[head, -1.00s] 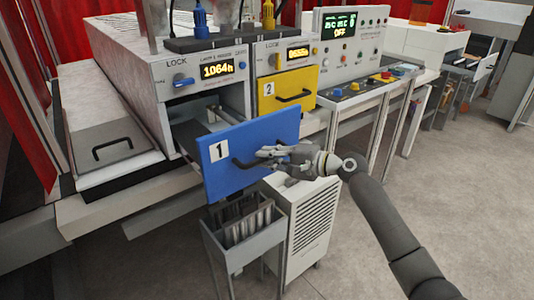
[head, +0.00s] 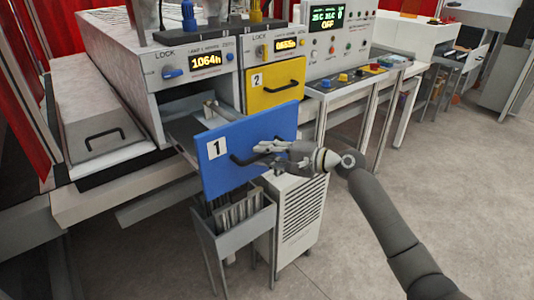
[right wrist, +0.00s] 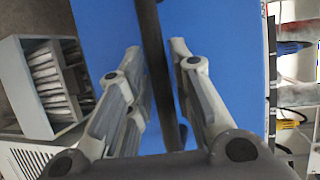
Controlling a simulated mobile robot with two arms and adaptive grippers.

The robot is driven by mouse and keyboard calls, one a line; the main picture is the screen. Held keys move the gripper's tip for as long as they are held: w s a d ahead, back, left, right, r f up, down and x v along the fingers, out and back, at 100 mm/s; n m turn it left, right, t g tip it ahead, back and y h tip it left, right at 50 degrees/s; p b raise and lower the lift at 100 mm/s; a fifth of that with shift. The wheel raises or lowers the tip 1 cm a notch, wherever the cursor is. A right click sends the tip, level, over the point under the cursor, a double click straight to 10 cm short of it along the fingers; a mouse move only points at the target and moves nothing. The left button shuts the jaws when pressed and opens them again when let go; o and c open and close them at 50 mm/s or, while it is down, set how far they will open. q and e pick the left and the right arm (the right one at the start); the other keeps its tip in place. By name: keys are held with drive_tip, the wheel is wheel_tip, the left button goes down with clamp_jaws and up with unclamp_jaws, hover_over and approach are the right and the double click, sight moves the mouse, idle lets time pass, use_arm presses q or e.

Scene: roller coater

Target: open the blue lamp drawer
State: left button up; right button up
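The blue lamp drawer (head: 245,165), marked 1, stands pulled out of the left housing in the head view. Its side rail and part of its inside show behind the front. My right gripper (head: 262,147) is at the black drawer handle (head: 240,160), at the front's right part. In the right wrist view, my right gripper (right wrist: 157,62) has one finger on each side of the handle (right wrist: 152,25), close against it, with the blue front (right wrist: 220,60) behind. My left gripper is not in view.
A shut yellow drawer (head: 275,84), marked 2, is right of the blue one. A grey bin (head: 235,235) and a white vented cabinet (head: 303,220) stand below the blue front. The floor at the right is clear.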

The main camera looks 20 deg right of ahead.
drive_tip(key=shift+o, duration=0.7)
drive_tip(key=shift+w, duration=0.1)
drive_tip(key=v, duration=1.2)
drive_tip(key=d+f+m+g+h, duration=0.1)
drive_tip(key=d+f+h, duration=0.2)
drive_tip(key=f, duration=0.9)
drive_tip(key=d+f+h, duration=0.2)
drive_tip(key=f+h, duration=0.1)
drive_tip(key=f, duration=0.9)
drive_tip(key=s+d+f+n+g+h, duration=0.1)
drive_tip(key=s+f, duration=0.3)
drive_tip(key=f, duration=0.5)
drive_tip(key=s+f+g+h, duration=0.1)
drive_tip(key=s+f+g, duration=0.15)
drive_tip(key=f, duration=0.65)
drive_tip(key=s+a+f+n+g+h, duration=0.1)
drive_tip(key=s+a+f+n+g, duration=0.2)
drive_tip(key=s+f, duration=1)
drive_tip(key=s+a+f+n+g+h, duration=0.1)
drive_tip(key=s+a+f+n+h, duration=0.3)
drive_tip(key=s+f, duration=0.95)
drive_tip(key=s+a+n+g+y, duration=0.1)
drive_tip(key=s+a+n, duration=0.1)
drive_tip(key=s, duration=0.6)
drive_tip(key=s+a+n+g+y, duration=0.1)
drive_tip(key=s+a+n, duration=0.2)
drive_tip(key=s, duration=0.6)
drive_tip(key=shift+n, duration=0.5)
